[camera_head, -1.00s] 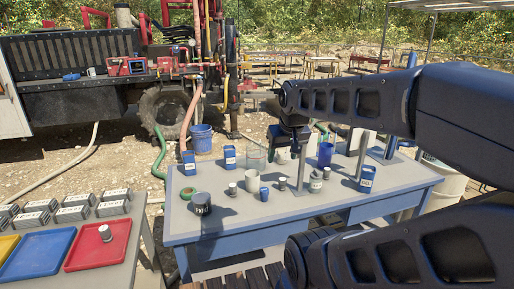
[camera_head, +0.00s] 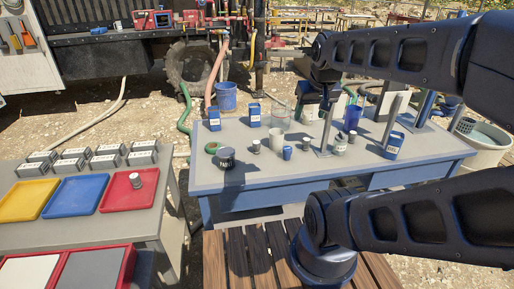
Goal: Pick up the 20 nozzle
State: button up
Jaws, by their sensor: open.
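Several small metallic cylinders that look like nozzles are in view, but their labels are too small to read, so I cannot tell which is the 20 nozzle. One cylinder (camera_head: 135,180) stands on the red tray (camera_head: 112,198) at the left. Others stand on the blue-grey table: a grey one (camera_head: 256,146), a blue one (camera_head: 287,153) and another grey one (camera_head: 307,144). My gripper (camera_head: 322,92) hangs at the end of my arm above the far part of the table, apart from these cylinders. It is open; its fingers are hard to make out.
A dark pot (camera_head: 226,158), a white cup (camera_head: 276,139), blue boxes (camera_head: 254,114) and upright metal posts (camera_head: 326,132) crowd the table (camera_head: 235,185). Yellow (camera_head: 25,200) and blue (camera_head: 75,197) trays and several labelled blocks sit on the left bench. Open ground separates bench and table.

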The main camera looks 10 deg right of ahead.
jog(key=shift+o, duration=0.4)
dwell(0.3)
jog(key=m+g, duration=0.5)
jog(key=m, duration=1.4)
send_over(256, 142)
jog(key=f, duration=2.6)
jog(key=shift+s+d, duration=0.1)
jog(key=shift+s, duration=0.2)
jog(key=shift+w+f, duration=0.2)
jog(key=shift+f, duration=0.7)
notch_tip(256, 142, down, 10)
jog(key=shift+f, duration=0.1)
